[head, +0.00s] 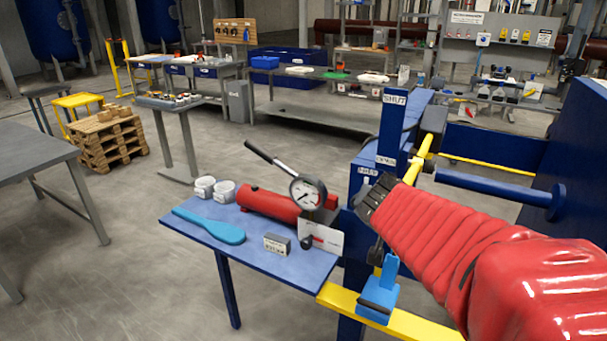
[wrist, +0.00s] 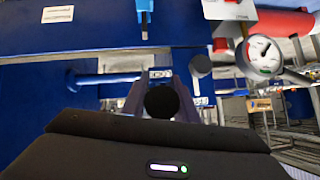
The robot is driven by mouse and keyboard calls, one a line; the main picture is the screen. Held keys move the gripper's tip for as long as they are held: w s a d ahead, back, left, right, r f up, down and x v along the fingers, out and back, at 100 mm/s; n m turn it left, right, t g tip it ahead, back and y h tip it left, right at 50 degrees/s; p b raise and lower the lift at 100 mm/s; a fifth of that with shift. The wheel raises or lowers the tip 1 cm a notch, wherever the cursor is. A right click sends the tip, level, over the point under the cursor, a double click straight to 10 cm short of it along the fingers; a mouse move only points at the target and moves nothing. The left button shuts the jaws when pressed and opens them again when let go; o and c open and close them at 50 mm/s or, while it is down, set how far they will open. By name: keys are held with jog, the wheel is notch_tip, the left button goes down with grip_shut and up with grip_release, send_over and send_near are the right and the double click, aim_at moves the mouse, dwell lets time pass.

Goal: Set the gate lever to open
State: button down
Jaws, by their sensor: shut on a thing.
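My gripper (wrist: 161,103) is shut on a round black knob (wrist: 162,100), which shows end-on between the two fingers in the wrist view. I take this knob to be the gate lever's grip. In the head view my gripper (head: 374,203) is a dark block at the end of my red-sleeved arm, in front of the blue frame. It hides the knob and the lever's shaft there. A blue upright plate (head: 391,125) above my gripper carries a SHUT label (head: 395,97) at its top and another label (head: 386,160) lower down. The lever's exact angle cannot be told.
Left of my gripper, a blue side table (head: 200,240) bears a red hand pump (head: 268,204) with a gauge (head: 307,192) and a light-blue paddle (head: 209,226). A blue rod (head: 495,187) lies to the right.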

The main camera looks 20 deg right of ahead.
jog(key=c, duration=1.4)
grip_release()
jog(key=shift+r, duration=0.1)
jog(key=v, duration=1.3)
jog(key=shift+s+a, duration=0.2)
jog(key=shift+a, duration=0.05)
